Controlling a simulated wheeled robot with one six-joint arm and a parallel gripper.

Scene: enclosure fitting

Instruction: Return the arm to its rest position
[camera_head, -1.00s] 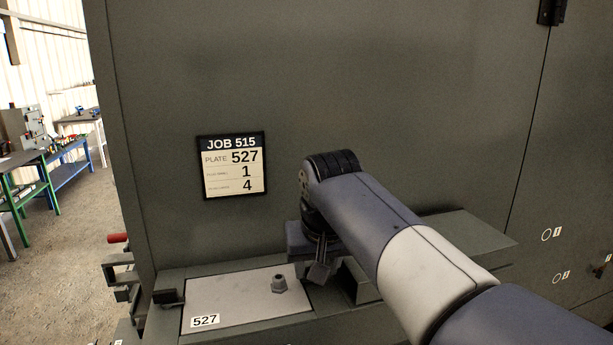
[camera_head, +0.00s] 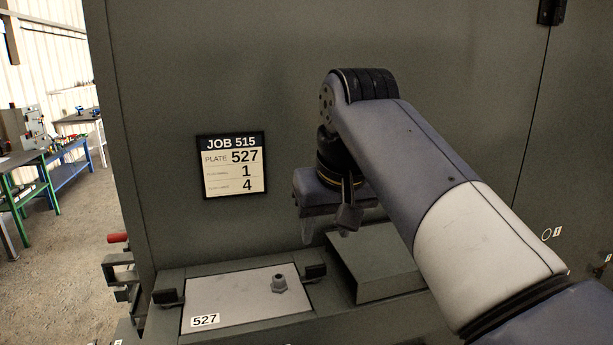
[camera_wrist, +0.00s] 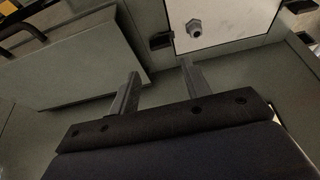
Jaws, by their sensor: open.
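My gripper (camera_head: 325,229) hangs in front of the grey enclosure, above and right of the plate, apart from it. In the wrist view my gripper (camera_wrist: 158,84) shows two fingers spread apart with nothing between them. The arm reaches in from the lower right of the head view. The light plate marked 527 (camera_head: 240,299) lies in its recess on the ledge, with a hex fitting (camera_head: 279,284) standing on it. A black clamp (camera_head: 167,297) is at its left edge and another black clamp (camera_head: 315,272) at its upper right. The plate (camera_wrist: 222,22) also shows in the wrist view.
A job card (camera_head: 232,165) reading JOB 515, plate 527, is on the enclosure's upright panel. A grey box-shaped block (camera_head: 372,270) stands right of the plate, below my arm. A red handle (camera_head: 117,238) sticks out at the left. Workbenches stand farther left.

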